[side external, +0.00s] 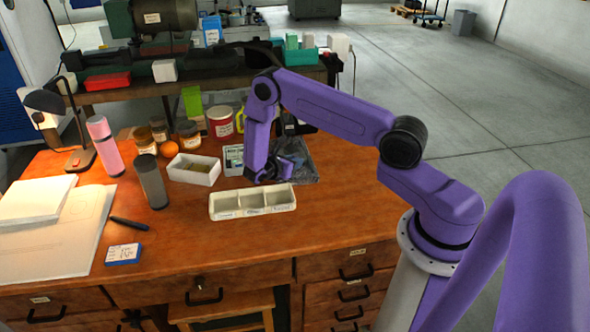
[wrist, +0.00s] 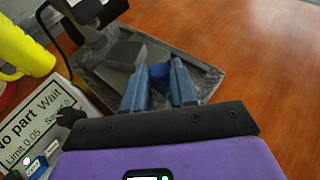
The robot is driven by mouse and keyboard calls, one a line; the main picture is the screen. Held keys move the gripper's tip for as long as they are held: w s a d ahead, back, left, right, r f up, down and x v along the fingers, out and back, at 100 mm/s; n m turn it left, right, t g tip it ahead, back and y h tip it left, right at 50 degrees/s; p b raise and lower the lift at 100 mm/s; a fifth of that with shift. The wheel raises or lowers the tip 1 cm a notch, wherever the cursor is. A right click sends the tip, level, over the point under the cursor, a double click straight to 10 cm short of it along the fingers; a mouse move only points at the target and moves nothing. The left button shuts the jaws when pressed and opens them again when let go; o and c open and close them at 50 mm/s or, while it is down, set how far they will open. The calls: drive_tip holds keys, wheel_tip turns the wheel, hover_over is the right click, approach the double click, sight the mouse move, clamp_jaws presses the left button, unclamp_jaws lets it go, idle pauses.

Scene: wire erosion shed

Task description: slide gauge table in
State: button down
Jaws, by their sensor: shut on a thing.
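The gauge (side external: 306,172) stands on the wooden desk, with a grey base (wrist: 206,80) that fills the top middle of the wrist view. On it sit a grey block (wrist: 128,52) and a small round blue knob (wrist: 159,72), which I take to be the handle of the gauge table. My gripper (wrist: 158,78) has its two blue fingers on either side of this knob and is shut on it. In the side view my gripper (side external: 287,168) is low over the base and hides part of it. The contact itself is partly hidden.
A display (wrist: 40,125) reading "No part Wait" stands left of the gauge. A white three-compartment tray (side external: 252,202) lies in front, and a white box (side external: 194,170) to the left. A yellow mug (wrist: 22,50) is close by. Bare desk lies to the right.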

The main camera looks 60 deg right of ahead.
sight(293, 151)
drive_tip(key=w+d, duration=0.3)
drive_tip(key=w, duration=0.1)
drive_tip(key=shift+d, duration=0.35)
drive_tip(key=c, duration=0.9)
unclamp_jaws()
drive_tip(key=shift+s+a, duration=0.1)
drive_tip(key=v, duration=1.7)
drive_tip(key=shift+r, duration=0.15)
